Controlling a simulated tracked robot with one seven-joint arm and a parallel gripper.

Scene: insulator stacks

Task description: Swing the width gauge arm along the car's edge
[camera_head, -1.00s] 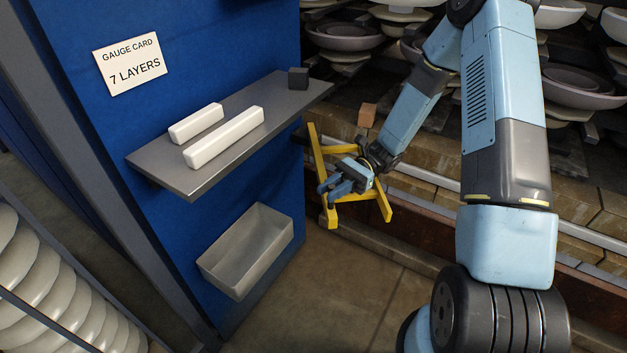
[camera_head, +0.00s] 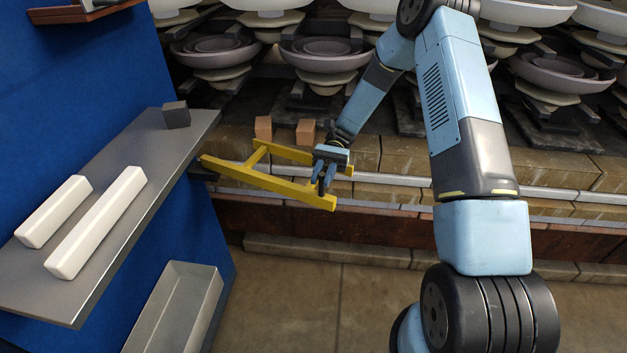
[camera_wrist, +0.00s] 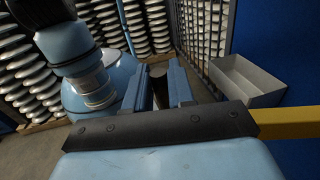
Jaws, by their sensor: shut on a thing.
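The yellow width gauge arm (camera_head: 265,181) is a flat frame of bars. Its left end meets the side of the blue panel just under the shelf, and it reaches right across the car's edge (camera_head: 400,180), a pale strip along the block deck. My gripper (camera_head: 325,172) is shut on the gauge arm near its right end, and the fingers partly hide that bar.
Two tan blocks (camera_head: 305,131) (camera_head: 263,128) stand on the deck just behind the gauge arm. Stacked insulators (camera_head: 325,60) fill the car behind. The grey shelf (camera_head: 135,215) holds two white bars and a dark cube (camera_head: 176,114). A grey bin (camera_head: 175,310) hangs below.

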